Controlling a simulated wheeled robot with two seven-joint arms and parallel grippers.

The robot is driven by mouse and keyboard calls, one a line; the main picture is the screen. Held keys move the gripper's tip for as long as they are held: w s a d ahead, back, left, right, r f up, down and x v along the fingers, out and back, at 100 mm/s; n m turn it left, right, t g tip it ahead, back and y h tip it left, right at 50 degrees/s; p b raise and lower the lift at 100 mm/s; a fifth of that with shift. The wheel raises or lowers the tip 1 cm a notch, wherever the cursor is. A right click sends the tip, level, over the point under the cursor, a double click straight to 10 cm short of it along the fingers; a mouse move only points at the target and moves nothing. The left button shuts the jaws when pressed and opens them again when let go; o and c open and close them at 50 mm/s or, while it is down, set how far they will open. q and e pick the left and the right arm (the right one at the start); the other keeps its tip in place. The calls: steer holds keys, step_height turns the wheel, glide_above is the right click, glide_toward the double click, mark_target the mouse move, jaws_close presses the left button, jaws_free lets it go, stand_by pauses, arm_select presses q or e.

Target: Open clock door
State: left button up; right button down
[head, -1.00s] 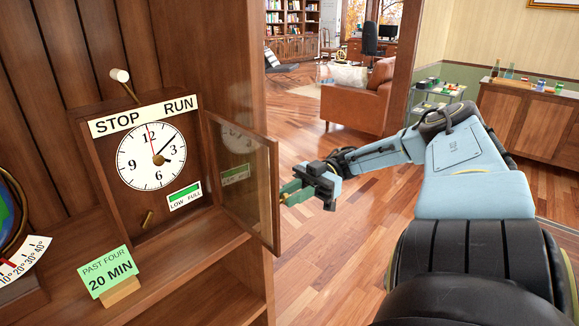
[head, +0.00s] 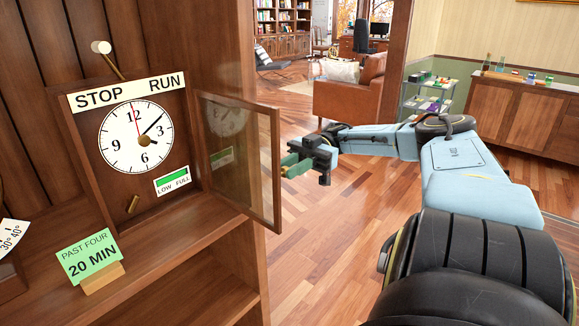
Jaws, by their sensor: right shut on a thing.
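The wooden clock (head: 119,187) stands on a shelf at the left, with a white dial and a STOP RUN label across its top. Its glazed door (head: 235,165) is hinged at the clock's right side and stands swung open, well clear of the dial. My left gripper is out of view.
A green card reading PAST FOUR 20 MIN (head: 88,257) stands on the shelf (head: 190,240) in front of the clock. A lever with a white knob (head: 101,47) rises above the clock. Open wooden floor (head: 330,230) lies right of the bookcase.

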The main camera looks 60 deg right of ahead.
stand_by(0.4)
steer(key=c, duration=1.3)
jaws_free()
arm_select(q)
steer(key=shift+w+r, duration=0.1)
arm_select(e)
steer(key=shift+r, duration=0.1)
arm_select(q)
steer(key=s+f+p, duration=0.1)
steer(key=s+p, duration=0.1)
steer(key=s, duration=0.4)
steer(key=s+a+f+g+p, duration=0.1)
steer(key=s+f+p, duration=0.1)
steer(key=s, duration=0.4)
steer(key=shift+p, duration=0.75)
arm_select(e)
step_height(320, 180, up, 10)
steer(key=shift+f, duration=0.1)
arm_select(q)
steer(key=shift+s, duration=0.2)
